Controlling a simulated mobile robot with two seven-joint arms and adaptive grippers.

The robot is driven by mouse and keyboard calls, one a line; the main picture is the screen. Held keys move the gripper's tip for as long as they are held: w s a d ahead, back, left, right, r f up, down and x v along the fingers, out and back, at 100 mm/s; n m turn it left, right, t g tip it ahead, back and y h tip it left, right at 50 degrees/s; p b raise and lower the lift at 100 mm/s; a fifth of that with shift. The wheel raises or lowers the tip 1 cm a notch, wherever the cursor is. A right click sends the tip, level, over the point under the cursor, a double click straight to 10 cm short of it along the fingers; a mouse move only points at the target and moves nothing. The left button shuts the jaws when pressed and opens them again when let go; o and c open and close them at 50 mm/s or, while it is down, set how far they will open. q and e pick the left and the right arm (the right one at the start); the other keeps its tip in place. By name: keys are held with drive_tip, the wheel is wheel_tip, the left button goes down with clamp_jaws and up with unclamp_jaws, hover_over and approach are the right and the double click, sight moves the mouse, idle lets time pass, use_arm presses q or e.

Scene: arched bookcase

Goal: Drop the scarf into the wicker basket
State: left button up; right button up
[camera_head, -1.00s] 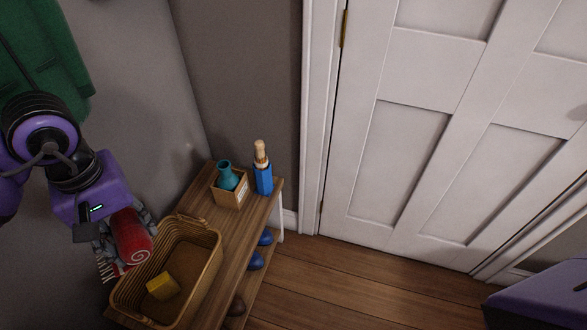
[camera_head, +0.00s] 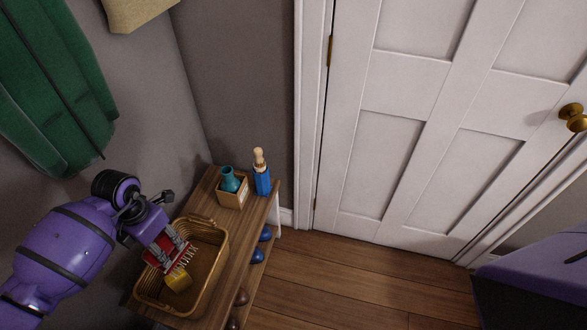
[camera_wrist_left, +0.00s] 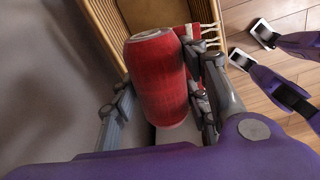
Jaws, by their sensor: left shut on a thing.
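The rolled red scarf (camera_head: 158,259) with pale fringe is held in my left gripper (camera_head: 167,250), above the wicker basket (camera_head: 222,258). In the left wrist view the red roll (camera_wrist_left: 157,85) sits between the two fingers of my left gripper (camera_wrist_left: 162,70), and part of the basket's woven wall (camera_wrist_left: 95,25) shows beyond it. The basket stands on a wooden bench, and its left side is partly hidden by my arm and the scarf. My right gripper cannot be made out.
A yellow block (camera_head: 178,281) lies inside the basket. On the bench (camera_head: 228,222) behind it stand a teal vase (camera_head: 229,181) in a small wooden box (camera_head: 233,195) and a blue object (camera_head: 262,181) with a pale wooden top. Blue and brown shoes sit below. A green coat (camera_head: 55,90) hangs at left.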

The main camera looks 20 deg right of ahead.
use_arm(q)
wheel_tip(320, 180, down, 5)
drive_tip(key=b, duration=0.3)
drive_tip(key=shift+s+r, duration=0.1)
drive_tip(key=shift+f+b, duration=0.3)
drive_tip(key=shift+f, duration=0.2)
drive_tip(key=o, duration=1.2)
drive_tip(key=shift+o, duration=0.3)
use_arm(e)
drive_tip(key=f, duration=0.2)
drive_tip(key=s+f, duration=0.1)
drive_tip(key=shift+a+f, duration=0.2)
drive_tip(key=shift+a, duration=0.05)
drive_tip(key=shift+s, duration=0.15)
